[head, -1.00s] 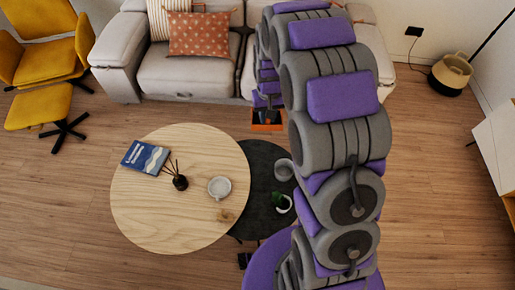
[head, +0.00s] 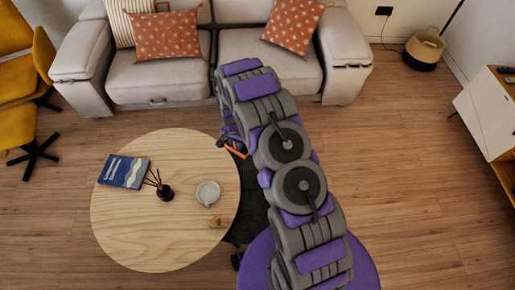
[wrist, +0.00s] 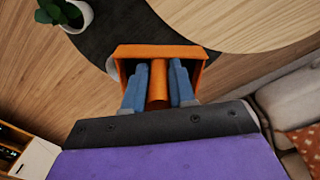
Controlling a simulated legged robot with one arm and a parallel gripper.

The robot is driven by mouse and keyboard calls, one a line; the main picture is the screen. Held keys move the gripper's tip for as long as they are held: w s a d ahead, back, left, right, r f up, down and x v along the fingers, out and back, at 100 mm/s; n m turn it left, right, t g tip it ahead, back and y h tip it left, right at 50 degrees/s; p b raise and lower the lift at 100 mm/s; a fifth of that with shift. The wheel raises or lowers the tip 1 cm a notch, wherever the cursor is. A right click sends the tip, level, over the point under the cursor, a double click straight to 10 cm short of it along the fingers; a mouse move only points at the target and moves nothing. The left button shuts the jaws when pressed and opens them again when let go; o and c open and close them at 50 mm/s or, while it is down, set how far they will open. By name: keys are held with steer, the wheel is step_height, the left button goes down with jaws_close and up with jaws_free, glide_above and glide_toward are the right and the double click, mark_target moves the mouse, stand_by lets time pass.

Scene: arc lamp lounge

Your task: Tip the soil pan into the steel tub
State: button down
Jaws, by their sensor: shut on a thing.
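The soil pan (wrist: 160,51) is orange and box-like, with a dark inside. My gripper (wrist: 158,72) is shut on its orange handle, with one blue finger on each side. In the head view only a sliver of the pan (head: 236,152) shows beside my arm, above the edge of the dark round table. I cannot make out the soil or how far the pan is tilted. A pale grey edge, likely the steel tub (wrist: 110,66), shows at the left of the pan in the wrist view. The pan hides most of it, and my arm hides it in the head view.
The dark table (wrist: 110,28) adjoins a round wooden table (head: 150,225) with a book (head: 124,171), a reed diffuser (head: 165,191) and a grey cup (head: 208,193). A potted plant (wrist: 72,14) stands near the pan.

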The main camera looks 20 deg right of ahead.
steer(key=d+f+m+y, duration=0.1)
steer(key=d+f+m, duration=0.4)
steer(key=f, duration=0.3)
steer(key=w+d+f+m, duration=0.1)
steer(key=d+f+m, duration=0.5)
steer(key=f, duration=0.3)
steer(key=shift+w+d+f+t+y, duration=0.15)
steer(key=shift+d+f+t+y, duration=0.15)
steer(key=shift+y, duration=0.1)
stand_by(1.5)
steer(key=shift+b, duration=0.4)
steer(key=shift+d+r+y, duration=0.1)
steer(key=shift+r+y, duration=0.05)
steer(key=shift+y, duration=0.15)
